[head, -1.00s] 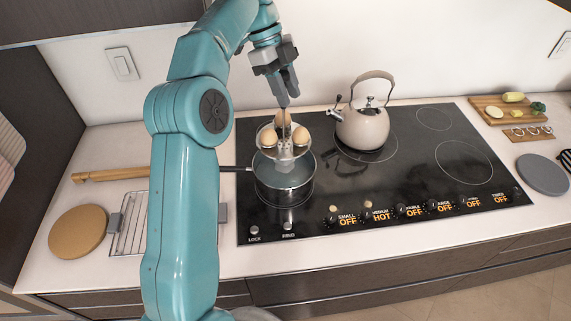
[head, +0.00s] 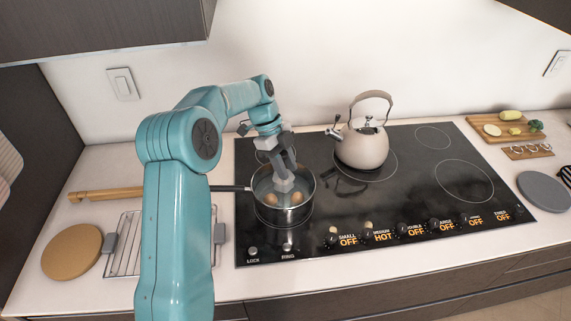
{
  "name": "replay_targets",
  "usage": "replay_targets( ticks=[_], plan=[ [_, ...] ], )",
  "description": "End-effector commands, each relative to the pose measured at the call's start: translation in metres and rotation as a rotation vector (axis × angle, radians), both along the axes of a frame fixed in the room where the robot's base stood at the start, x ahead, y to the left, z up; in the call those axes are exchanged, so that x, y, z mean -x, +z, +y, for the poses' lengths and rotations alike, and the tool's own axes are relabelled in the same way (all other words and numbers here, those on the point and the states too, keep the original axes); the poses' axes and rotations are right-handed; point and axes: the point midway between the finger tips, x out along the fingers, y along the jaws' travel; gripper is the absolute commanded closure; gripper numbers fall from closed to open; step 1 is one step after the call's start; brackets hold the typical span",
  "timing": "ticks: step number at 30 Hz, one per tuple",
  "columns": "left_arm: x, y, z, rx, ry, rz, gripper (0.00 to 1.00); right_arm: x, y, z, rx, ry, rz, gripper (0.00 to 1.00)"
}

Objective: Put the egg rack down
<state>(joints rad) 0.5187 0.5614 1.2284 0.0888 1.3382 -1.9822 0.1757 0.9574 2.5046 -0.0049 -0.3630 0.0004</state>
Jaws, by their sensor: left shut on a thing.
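The egg rack is mostly hidden, down inside the steel pot (head: 284,214) on the front left of the cooktop. Brown eggs (head: 270,199) show low inside the pot, just below its rim. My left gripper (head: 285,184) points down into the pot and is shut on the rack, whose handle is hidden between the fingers. I cannot tell whether the rack touches the pot's bottom. My right gripper is not in view.
A beige kettle (head: 362,146) stands on the cooktop (head: 420,205) right of the pot. The pot's handle (head: 230,188) points left. A wire rack (head: 128,244) and a round wooden board (head: 73,251) lie on the left counter. Cutting boards sit at the far right.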

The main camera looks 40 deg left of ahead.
Motion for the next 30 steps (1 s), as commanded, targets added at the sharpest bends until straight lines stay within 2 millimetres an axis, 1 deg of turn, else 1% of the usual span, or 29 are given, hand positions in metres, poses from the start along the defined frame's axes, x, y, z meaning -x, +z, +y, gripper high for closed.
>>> replay_targets(
  ticks=[4, 9, 10, 11, 12, 20, 23, 24, 26, 30],
  plan=[
    [0.0, 0.001, 0.0, 0.0, 0.001, -0.002, 1.0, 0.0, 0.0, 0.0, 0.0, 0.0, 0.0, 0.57],
    [0.0, -0.005, 0.0, 0.0, 0.001, -0.002, 1.0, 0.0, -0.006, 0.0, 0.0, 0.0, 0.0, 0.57],
    [0.0, -0.004, 0.0, 0.0, 0.0, -0.001, 0.6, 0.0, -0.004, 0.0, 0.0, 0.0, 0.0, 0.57],
    [0.0, -0.004, 0.0, 0.0, 0.0, 0.0, 0.5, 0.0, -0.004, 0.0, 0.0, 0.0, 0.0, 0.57],
    [0.0, -0.004, 0.0, 0.0, 0.0, 0.0, 0.43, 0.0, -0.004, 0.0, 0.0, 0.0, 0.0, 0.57],
    [0.0, -0.003, 0.0, 0.0, 0.0, 0.0, 0.43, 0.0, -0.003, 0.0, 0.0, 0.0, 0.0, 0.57],
    [0.0, 0.005, 0.001, -0.001, 0.001, -0.002, 0.43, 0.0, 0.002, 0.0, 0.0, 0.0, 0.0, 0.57],
    [0.0, 0.007, 0.004, -0.001, 0.002, -0.003, 0.43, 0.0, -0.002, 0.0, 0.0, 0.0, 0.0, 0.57],
    [0.0, 0.017, 0.008, -0.003, 0.002, -0.004, 0.43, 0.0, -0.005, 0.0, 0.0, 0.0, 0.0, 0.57],
    [0.001, 0.043, 0.02, -0.003, 0.003, -0.005, 0.43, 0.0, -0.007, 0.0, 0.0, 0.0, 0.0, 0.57]
  ],
)
